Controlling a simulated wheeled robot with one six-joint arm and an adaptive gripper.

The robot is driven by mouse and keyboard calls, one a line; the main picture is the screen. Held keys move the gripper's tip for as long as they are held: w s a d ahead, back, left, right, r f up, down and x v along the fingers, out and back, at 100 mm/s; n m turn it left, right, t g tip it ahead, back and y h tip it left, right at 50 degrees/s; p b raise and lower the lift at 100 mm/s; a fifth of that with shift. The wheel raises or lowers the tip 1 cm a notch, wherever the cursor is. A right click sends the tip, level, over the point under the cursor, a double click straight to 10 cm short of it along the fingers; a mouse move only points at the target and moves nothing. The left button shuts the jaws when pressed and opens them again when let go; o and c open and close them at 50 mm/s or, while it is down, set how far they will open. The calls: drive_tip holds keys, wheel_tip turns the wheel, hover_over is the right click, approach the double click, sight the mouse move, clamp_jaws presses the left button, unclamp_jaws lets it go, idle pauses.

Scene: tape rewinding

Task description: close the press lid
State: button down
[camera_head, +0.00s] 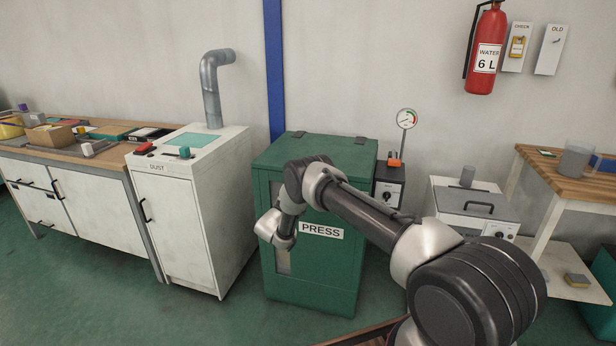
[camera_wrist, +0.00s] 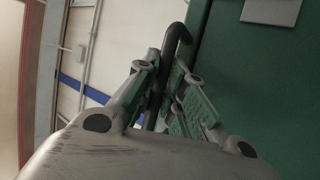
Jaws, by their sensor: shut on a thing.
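The green press (camera_head: 345,270) stands against the wall, with a "PRESS" label on its front. Its lid (camera_head: 335,148) lies flat across the top in the head view, hinges at the back edge. In the wrist view my gripper (camera_wrist: 168,78) is shut on a black curved handle (camera_wrist: 178,32) beside a green panel (camera_wrist: 240,75). My fingertips are not clearly seen in the head view.
A white "DUST" cabinet (camera_head: 175,220) with a grey pipe (camera_head: 211,88) stands left of the press. A dark control box (camera_head: 388,188) with a gauge (camera_head: 406,119) stands right of it. A grey-lidded unit (camera_head: 470,203) and wooden table (camera_head: 570,178) are farther right.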

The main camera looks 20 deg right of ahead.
drive_tip(key=shift+s+f, duration=0.1)
drive_tip(key=shift+f, duration=0.45)
drive_tip(key=c, duration=1.5)
unclamp_jaws()
drive_tip(key=shift+f, duration=0.1)
drive_tip(key=v, duration=1.1)
drive_tip(key=shift+s+a+f, duration=0.1)
drive_tip(key=shift+a+f, duration=0.05)
drive_tip(key=shift+a, duration=0.25)
